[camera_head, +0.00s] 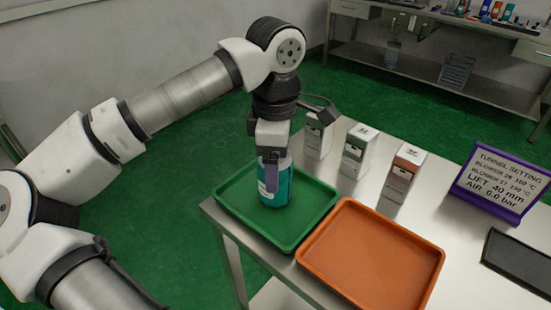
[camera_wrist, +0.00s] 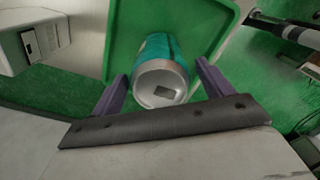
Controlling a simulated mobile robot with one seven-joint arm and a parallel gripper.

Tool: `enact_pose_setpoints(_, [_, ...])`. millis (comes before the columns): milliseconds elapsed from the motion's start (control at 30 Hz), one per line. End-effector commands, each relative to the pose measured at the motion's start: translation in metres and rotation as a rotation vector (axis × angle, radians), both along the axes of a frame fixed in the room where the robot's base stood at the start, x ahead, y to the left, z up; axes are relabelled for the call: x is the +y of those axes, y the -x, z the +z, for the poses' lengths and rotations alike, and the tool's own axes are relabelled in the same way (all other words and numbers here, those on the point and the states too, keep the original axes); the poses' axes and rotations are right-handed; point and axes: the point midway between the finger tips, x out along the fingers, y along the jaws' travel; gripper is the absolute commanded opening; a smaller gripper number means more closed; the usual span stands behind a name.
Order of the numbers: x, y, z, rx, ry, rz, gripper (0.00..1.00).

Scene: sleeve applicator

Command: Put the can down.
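The teal can (camera_head: 275,190), with a pale label patch, stands upright in the green tray (camera_head: 232,207), at about its middle. In the wrist view the can (camera_wrist: 163,72) shows its silver end with a dark rectangle. My gripper (camera_head: 271,172) is right above and around the can, pointing down. Its purple fingers (camera_wrist: 161,74) are on either side of the can. A narrow gap shows between each finger and the can, so the gripper looks open. One finger hides part of the can in the head view.
An empty orange tray (camera_head: 372,255) lies to the right of the green tray. Several small box-shaped devices (camera_head: 358,150) stand behind the trays. A purple-framed sign (camera_head: 500,185) and a black mat (camera_head: 520,262) are at the right.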

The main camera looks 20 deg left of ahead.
Motion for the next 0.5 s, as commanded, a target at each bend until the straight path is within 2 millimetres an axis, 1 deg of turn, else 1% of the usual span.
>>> enact_pose_setpoints(233, [0.000,0.000,0.000,0.000,0.000,0.000,0.80])
enact_pose_setpoints(333, [0.000,0.000,0.004,0.000,0.000,0.000,0.80])
enact_pose_setpoints(433, [0.000,-0.001,0.012,-0.002,-0.001,0.001,0.80])
enact_pose_setpoints(500, [0.000,-0.001,0.025,-0.003,-0.002,0.002,0.80])
